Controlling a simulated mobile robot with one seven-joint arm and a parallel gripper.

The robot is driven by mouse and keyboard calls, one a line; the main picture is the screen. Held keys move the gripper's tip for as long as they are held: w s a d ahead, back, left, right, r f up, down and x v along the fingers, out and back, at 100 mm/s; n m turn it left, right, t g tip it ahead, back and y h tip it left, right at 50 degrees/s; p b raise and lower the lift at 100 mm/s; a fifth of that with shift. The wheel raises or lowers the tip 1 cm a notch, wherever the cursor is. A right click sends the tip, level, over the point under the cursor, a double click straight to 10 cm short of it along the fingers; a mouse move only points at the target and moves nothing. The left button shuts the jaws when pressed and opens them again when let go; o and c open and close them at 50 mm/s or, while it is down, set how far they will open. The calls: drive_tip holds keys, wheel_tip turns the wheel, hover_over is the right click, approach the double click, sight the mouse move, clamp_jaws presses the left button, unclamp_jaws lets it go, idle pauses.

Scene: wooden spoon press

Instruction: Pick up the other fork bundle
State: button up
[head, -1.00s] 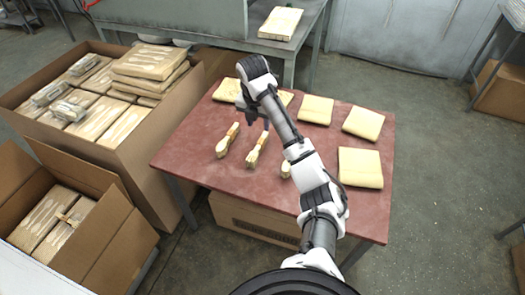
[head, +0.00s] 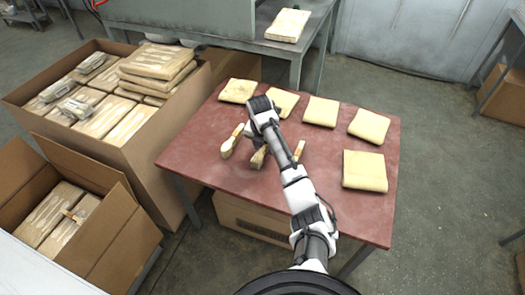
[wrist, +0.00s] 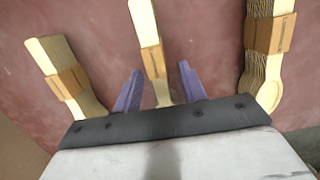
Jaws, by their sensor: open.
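Three pale wooden cutlery bundles with brown paper bands lie on the red table (head: 207,166). In the wrist view they are a left bundle (wrist: 60,72), a middle bundle (wrist: 146,30) and a right bundle (wrist: 268,50). They also show in the head view as left (head: 232,141), middle (head: 258,158) and right (head: 299,150). I cannot tell for certain which are forks. My gripper (wrist: 160,68) is open, its purple fingers on either side of the middle bundle's lower part. Contact cannot be told. My arm partly hides the middle and right bundles in the head view.
Several pale packages (head: 321,111) line the table's back and right sides. A large open carton (head: 165,137) of wrapped packs stands at left. The table's front is clear.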

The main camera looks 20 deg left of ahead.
drive_tip(key=shift+f, duration=0.3)
clamp_jaws()
drive_tip(key=shift+r, duration=0.1)
